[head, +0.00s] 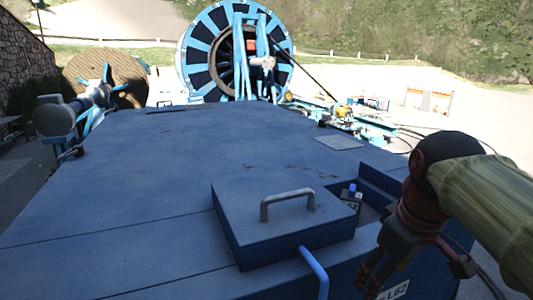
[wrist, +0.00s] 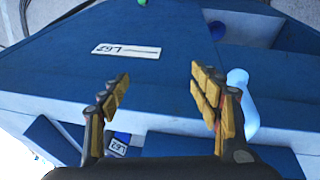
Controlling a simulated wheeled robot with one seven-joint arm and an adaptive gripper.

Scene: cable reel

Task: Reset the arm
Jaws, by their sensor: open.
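My gripper (head: 412,262) hangs at the lower right in the head view, beside the right side of the blue machine deck (head: 130,190). In the wrist view my gripper (wrist: 157,92) has its two yellow-padded fingers spread apart, with nothing between them. Beyond the fingers is the blue side of the machine with a white plate (wrist: 127,50) marked L62. My arm reaches in from the right edge of the head view.
A blue box lid with a grey handle (head: 287,203) stands on the deck, left of my gripper. A light blue bar (head: 315,270) sticks out below it. An open recess with a blue knob (head: 352,189) lies between. A large blue cable reel (head: 205,52) stands behind.

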